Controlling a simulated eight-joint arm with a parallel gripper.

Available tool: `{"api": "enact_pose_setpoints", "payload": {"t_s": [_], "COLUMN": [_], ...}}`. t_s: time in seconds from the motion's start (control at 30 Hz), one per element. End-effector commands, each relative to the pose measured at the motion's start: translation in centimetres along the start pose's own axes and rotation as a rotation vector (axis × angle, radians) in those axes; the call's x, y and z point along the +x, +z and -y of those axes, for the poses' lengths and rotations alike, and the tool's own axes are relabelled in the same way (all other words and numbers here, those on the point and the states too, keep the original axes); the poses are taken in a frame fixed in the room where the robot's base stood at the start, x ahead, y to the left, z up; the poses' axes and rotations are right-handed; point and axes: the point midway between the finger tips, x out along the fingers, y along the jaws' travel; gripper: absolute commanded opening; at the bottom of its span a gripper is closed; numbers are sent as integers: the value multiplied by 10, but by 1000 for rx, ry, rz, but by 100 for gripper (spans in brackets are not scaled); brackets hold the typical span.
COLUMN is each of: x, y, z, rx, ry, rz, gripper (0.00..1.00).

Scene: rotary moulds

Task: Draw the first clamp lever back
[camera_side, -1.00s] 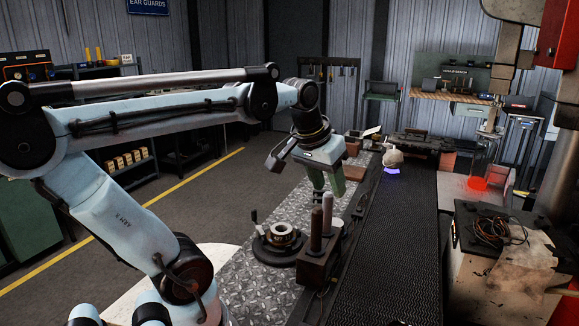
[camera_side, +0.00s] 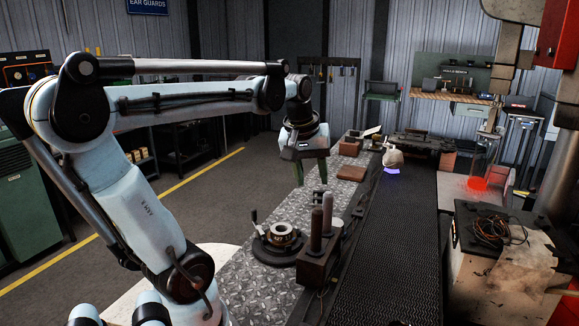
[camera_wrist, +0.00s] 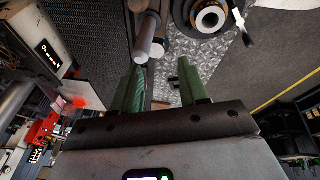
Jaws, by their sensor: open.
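The rotary mould is a round dark base (camera_side: 268,256) with a pale ring (camera_side: 282,236) on top, on the patterned metal plate. A clamp lever (camera_side: 254,217) with a dark grip stands up at its left edge. In the wrist view a lever with a black grip (camera_wrist: 247,39) shows beside the ring (camera_wrist: 211,19) at the top edge. I cannot tell whether other levers are hidden. My gripper (camera_side: 311,178) is open and empty, with green fingers pointing down. It is above and behind the mould, apart from the lever. It also shows in the wrist view (camera_wrist: 159,76).
A brown block (camera_side: 315,268) with two upright cylinders stands right of the mould, close to it. A dark conveyor belt (camera_side: 390,245) runs along the right. A flat brown piece (camera_side: 351,173) lies on the plate behind. The plate in front of the mould (camera_side: 255,295) is clear.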

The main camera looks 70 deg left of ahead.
Motion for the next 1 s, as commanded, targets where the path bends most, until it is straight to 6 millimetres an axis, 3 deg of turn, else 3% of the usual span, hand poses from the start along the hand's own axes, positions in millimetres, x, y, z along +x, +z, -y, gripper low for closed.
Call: {"api": "enact_pose_setpoints", "payload": {"t_s": [0.03, 0.2, 0.4, 0.53, 0.73, 1.0], "x": [6, 26, 41, 46, 57, 95], "y": [-20, -60, -81, -84, -81, -70], "z": [19, 86, 148, 165, 170, 175], "rx": [-171, -725, -1175, -1298, -1321, -1317], "ry": [-39, -165, -273, -304, -310, -309], "rz": [20, 82, 117, 124, 126, 125], "gripper": [43, 43, 43, 43, 43, 43]}}
